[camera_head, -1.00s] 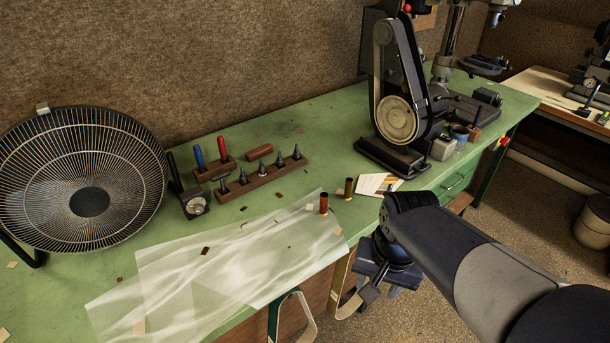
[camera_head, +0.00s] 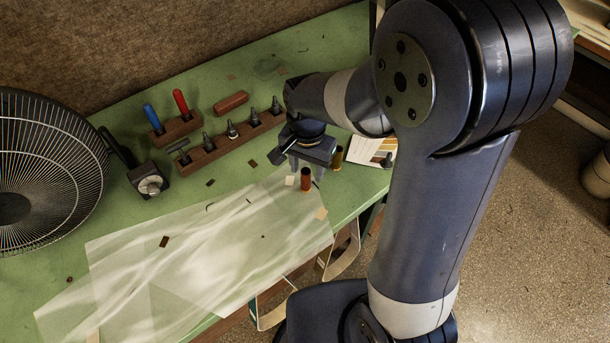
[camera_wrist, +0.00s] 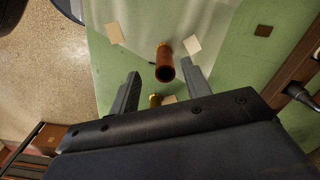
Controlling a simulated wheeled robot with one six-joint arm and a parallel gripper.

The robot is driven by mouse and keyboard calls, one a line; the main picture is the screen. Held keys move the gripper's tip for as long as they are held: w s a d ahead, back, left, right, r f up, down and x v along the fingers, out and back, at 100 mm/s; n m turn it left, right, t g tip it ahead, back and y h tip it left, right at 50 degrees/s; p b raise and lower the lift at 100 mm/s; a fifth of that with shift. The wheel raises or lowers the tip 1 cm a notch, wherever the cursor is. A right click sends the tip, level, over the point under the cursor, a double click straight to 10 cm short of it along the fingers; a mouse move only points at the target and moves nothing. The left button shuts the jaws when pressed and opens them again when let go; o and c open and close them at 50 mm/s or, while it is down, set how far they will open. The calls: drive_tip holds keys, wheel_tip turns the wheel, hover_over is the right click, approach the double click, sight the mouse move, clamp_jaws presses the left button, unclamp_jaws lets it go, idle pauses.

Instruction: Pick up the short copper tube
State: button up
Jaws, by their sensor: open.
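The short copper tube (camera_head: 306,179) stands upright on the green bench at the right end of the translucent sheet. In the wrist view the copper tube (camera_wrist: 165,64) shows its dark open top, a little beyond and between the fingertips. A brass-coloured tube (camera_head: 337,157) stands just right of and behind it; in the wrist view it (camera_wrist: 155,99) is partly hidden by my gripper. My gripper (camera_head: 305,168) is open and empty, above the bench close to the copper tube. In the wrist view its two fingers (camera_wrist: 161,72) point toward the tube. I cannot tell whether they touch it.
A wooden rack (camera_head: 232,140) with several dark tips stands behind to the left. A dial gauge (camera_head: 150,185) and a fan (camera_head: 40,170) stand further left. A white card (camera_head: 372,150) lies at right. The translucent sheet (camera_head: 190,265) covers the bench's front.

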sight(305, 179)
drive_tip(key=shift+w+a+f+p, duration=0.1)
drive_tip(key=shift+f+p, duration=0.1)
drive_tip(key=shift+f, duration=0.75)
drive_tip(key=shift+w+f+p, duration=0.1)
drive_tip(key=shift+f+p, duration=0.05)
drive_tip(key=shift+f, duration=0.85)
drive_tip(key=shift+w+a+f+p, duration=0.1)
drive_tip(key=shift+f+p, duration=0.1)
drive_tip(key=shift+f, duration=0.75)
drive_tip(key=shift+d, duration=0.1)
drive_tip(key=shift+c, duration=0.5)
clamp_jaws()
